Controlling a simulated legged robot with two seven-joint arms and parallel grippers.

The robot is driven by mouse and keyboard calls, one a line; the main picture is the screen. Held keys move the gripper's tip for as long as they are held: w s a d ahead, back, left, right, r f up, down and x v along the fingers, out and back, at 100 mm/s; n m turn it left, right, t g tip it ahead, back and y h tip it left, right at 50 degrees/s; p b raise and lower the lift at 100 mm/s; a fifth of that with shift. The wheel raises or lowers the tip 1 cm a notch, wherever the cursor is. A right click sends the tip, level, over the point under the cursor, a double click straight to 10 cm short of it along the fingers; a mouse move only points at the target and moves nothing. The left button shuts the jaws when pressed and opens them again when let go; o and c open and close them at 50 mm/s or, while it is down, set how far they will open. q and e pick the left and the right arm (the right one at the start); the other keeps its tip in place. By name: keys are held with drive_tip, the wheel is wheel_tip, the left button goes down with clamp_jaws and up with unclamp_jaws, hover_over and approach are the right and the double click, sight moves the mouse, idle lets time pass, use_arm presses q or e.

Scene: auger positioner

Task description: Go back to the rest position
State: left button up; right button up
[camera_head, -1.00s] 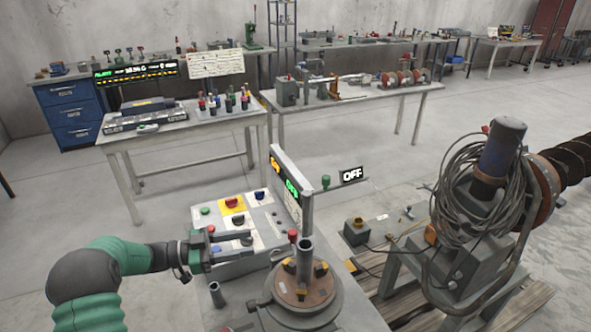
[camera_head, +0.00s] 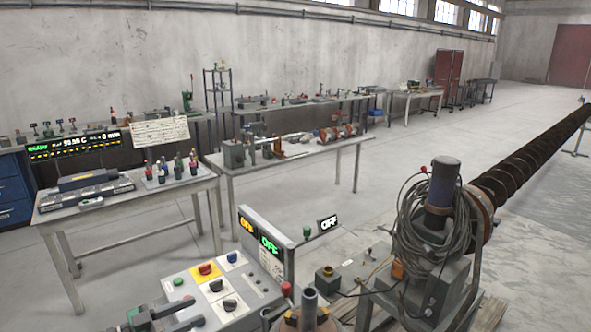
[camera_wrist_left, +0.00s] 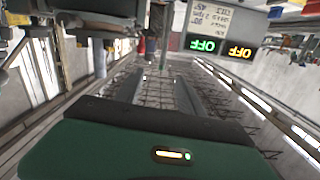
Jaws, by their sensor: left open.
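My left gripper (camera_head: 188,315) shows at the bottom of the head view, in front of the control panel (camera_head: 262,290). Its two fingers are apart with nothing between them. The left wrist view also shows the open gripper (camera_wrist_left: 158,92), with an empty gap between its fingers. The panel carries coloured buttons, a red one on yellow (camera_head: 205,269) among them. Its display (camera_head: 268,243) reads OFF in green beside an orange word. The same display is upside down in the left wrist view (camera_wrist_left: 220,47). My right gripper is not in view.
The auger (camera_head: 535,150) with its motor (camera_head: 441,185) and coiled cable stands at the right. A round fixture (camera_head: 310,318) is cut off at the bottom edge. Workbenches (camera_head: 290,158) with tools stand behind. Open floor lies between the panel and the benches.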

use_arm(q)
drive_tip(key=w+n+t+y, duration=0.3)
drive_tip(key=w+n+y, duration=0.2)
drive_tip(key=y, duration=0.3)
drive_tip(key=s+d+f+n+g+y, duration=0.2)
drive_tip(key=s+f+g, duration=0.1)
drive_tip(key=s, duration=0.7)
drive_tip(key=s+d+f+n+g+y, duration=0.2)
drive_tip(key=s+f+g, duration=0.2)
drive_tip(key=s, duration=0.6)
drive_tip(key=s+d+f+n+g+y, duration=0.1)
drive_tip(key=s+f, duration=0.4)
drive_tip(key=s, duration=0.5)
drive_tip(key=d+n+g, duration=0.1)
drive_tip(key=g, duration=0.1)
drive_tip(key=shift+d+n+g+y, duration=0.2)
drive_tip(key=shift+n+g+y, duration=0.1)
drive_tip(key=shift+g+y, duration=0.1)
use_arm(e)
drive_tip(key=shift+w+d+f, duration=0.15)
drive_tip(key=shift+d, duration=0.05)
use_arm(q)
drive_tip(key=shift+a+f, duration=0.1)
drive_tip(key=shift+a, duration=0.05)
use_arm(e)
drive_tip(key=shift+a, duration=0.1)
use_arm(q)
drive_tip(key=shift+a, duration=0.25)
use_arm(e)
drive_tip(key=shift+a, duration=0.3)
